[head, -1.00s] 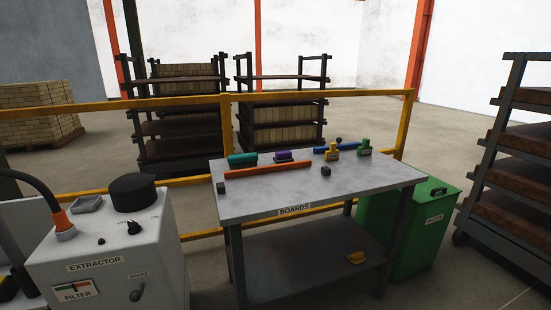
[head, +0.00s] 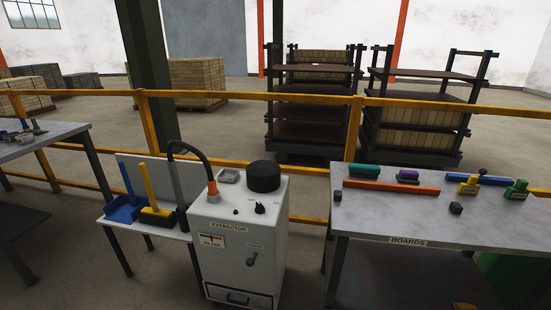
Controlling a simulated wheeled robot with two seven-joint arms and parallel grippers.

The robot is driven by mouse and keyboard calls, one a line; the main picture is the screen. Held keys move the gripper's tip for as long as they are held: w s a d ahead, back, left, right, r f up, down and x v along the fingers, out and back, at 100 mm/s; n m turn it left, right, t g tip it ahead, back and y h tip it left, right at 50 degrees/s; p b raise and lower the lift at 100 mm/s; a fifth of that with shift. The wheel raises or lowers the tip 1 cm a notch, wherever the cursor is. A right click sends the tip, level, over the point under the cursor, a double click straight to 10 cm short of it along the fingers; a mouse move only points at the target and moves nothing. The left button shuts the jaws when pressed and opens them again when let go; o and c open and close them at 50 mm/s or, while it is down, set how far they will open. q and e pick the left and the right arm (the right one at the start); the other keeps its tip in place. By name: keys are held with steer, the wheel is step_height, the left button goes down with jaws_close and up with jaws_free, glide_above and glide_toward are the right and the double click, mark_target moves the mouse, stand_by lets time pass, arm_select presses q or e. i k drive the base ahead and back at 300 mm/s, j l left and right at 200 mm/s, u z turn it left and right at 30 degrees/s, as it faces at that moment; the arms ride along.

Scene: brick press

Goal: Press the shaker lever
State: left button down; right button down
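The extractor (head: 230,256) is a light grey cabinet in the middle of the head view. The shaker lever (head: 251,259) is a small dark handle on its front face, below a small label that is too small to read now. The filter gauge (head: 212,240) sits to the left of the lever. On top are a black round cap (head: 263,176), a dark knob (head: 260,207) and a grey tray (head: 229,176). A black hose with an orange collar (head: 212,188) joins the top left. Neither of my grippers shows.
The boards table (head: 375,222) stands close on the right, with several coloured tools on it. A yellow railing (head: 330,97) runs behind.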

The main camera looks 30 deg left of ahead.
mark_target(250, 262)
steer(key=u, duration=1)
